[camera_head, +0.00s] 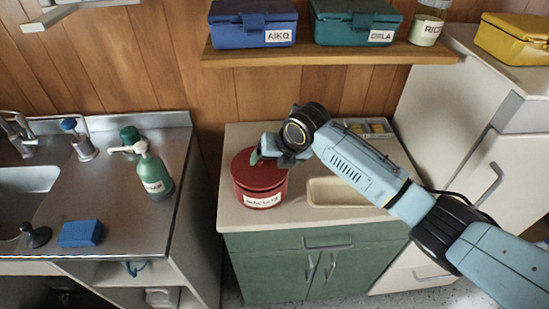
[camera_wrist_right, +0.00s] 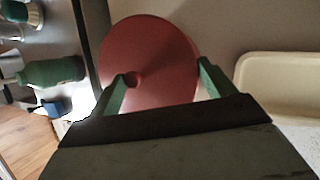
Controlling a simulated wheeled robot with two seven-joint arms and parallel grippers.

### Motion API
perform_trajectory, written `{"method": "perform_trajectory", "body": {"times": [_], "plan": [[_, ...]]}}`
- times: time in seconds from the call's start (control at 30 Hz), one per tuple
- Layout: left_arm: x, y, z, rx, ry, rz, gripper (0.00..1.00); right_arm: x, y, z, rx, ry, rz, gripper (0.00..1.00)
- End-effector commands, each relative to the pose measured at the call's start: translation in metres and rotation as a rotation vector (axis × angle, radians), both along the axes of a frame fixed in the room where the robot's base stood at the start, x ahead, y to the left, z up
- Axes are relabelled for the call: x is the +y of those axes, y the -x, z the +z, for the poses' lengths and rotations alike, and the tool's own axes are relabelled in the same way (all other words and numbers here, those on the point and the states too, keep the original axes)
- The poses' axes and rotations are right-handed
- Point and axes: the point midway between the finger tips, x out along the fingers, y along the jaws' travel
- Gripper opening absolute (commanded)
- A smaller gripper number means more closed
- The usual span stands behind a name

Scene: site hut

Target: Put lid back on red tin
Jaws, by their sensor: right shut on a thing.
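The red tin (camera_head: 262,187), with a white label on its front, stands upright on the counter at the left end of the green cabinet. Its round red lid (camera_head: 246,167) is over its top in the head view; I cannot tell whether it is fully seated. My right gripper (camera_head: 264,158) is above the tin and shut on the lid. In the right wrist view the lid (camera_wrist_right: 150,45), with a small round knob, fills the space beyond and between the green fingers (camera_wrist_right: 162,75). The exact contact is unclear. My left gripper is not in view.
A cream tray (camera_head: 340,196) lies right of the tin under my right arm. Left, across a gap, the steel sink counter (camera_head: 110,215) holds green bottles (camera_head: 153,172) and a blue block (camera_head: 81,233). A wooden shelf (camera_head: 330,53) with boxes hangs above; a white fridge (camera_head: 455,120) stands right.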

Motion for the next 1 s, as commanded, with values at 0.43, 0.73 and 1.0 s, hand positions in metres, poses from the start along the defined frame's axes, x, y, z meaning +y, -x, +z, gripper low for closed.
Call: {"method": "perform_trajectory", "body": {"times": [0.43,0.73,1.0], "plan": [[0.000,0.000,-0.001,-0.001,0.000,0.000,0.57,-0.001,0.003,-0.009,0.012,0.005,-0.001,0.60],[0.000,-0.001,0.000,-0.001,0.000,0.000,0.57,-0.002,0.004,-0.013,0.018,0.009,-0.002,0.60],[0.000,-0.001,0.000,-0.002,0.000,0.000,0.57,-0.002,0.003,-0.015,0.018,0.009,-0.002,0.60]]}}
